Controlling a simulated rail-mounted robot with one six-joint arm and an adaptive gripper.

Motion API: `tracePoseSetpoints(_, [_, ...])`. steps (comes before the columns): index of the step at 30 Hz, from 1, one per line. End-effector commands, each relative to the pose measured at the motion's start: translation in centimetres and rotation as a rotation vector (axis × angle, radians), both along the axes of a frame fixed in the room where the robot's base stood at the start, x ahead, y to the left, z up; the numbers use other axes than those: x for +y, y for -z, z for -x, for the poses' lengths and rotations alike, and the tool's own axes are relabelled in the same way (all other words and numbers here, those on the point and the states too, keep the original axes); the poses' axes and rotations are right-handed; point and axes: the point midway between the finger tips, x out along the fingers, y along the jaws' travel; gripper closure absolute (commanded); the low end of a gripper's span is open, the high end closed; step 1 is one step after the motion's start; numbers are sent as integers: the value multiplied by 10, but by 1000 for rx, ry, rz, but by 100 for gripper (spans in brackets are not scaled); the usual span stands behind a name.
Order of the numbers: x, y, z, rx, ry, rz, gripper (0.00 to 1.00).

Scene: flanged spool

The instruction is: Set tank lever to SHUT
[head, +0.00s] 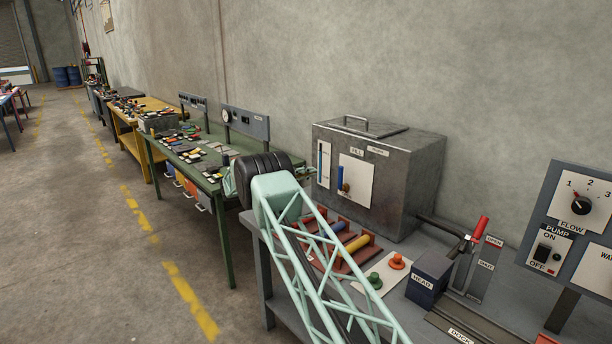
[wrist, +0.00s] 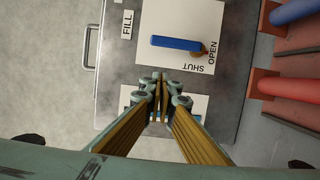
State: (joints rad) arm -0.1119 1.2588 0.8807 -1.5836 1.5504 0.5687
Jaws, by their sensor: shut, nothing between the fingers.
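The grey tank (head: 400,170) stands on the bench in the head view. Its front has a white plate (head: 358,184) with the blue tank lever (head: 340,176), which stands about upright there. In the wrist view the lever (wrist: 176,43) lies across the plate. Its brown round end (wrist: 203,48) is beside the OPEN label (wrist: 211,53); the SHUT label (wrist: 187,67) is below the lever. My gripper (wrist: 159,82) is shut and empty, apart from the lever, over the plate's lower edge in the wrist view. In the head view my gripper (head: 308,172) is left of the tank front.
A gauge strip (head: 323,164) and FILL label (wrist: 127,24) are beside the lever plate. Red and blue cylinders (wrist: 290,85) lie on a rack close by. A separate red-handled lever (head: 481,228) and a HEATER box (head: 430,279) stand right of the tank.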

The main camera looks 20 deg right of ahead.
Motion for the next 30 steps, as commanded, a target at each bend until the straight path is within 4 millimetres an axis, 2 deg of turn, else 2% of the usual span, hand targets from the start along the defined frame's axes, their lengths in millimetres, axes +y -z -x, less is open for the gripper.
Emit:
tracePoseSetpoints(6, [-30,1,-4,0,0,0,100])
tracePoseSetpoints(17, [-64,1,-9,0,0,0,100])
tracePoseSetpoints(30, [-72,0,10,0,-1,0,100])
